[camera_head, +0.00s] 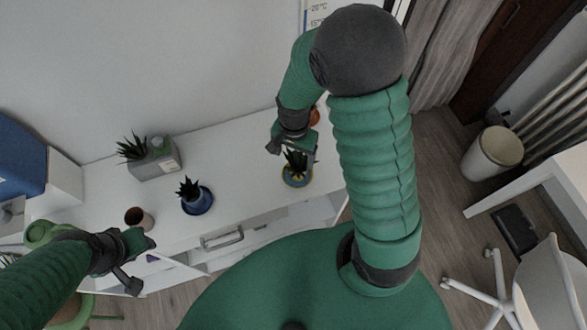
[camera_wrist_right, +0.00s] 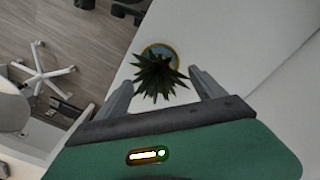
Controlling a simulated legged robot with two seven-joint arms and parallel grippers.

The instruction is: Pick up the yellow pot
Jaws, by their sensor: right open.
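In the right wrist view the pot's rim (camera_wrist_right: 163,49) shows behind the plant's leaves. My right gripper (camera_head: 291,150) is above the pot. In the right wrist view its two fingers (camera_wrist_right: 163,80) are apart, one on each side of the plant, with nothing held. My left gripper (camera_head: 142,262) is over the desk's front left edge, well away from the pot, with its fingers apart and nothing between them.
A blue pot with a plant (camera_head: 196,199), a brown cup (camera_head: 138,219) and a grey planter (camera_head: 155,163) stand left on the white desk (camera_head: 245,160). An orange-red object (camera_head: 314,117) is behind my right gripper. The desk between the blue and yellow pots is clear.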

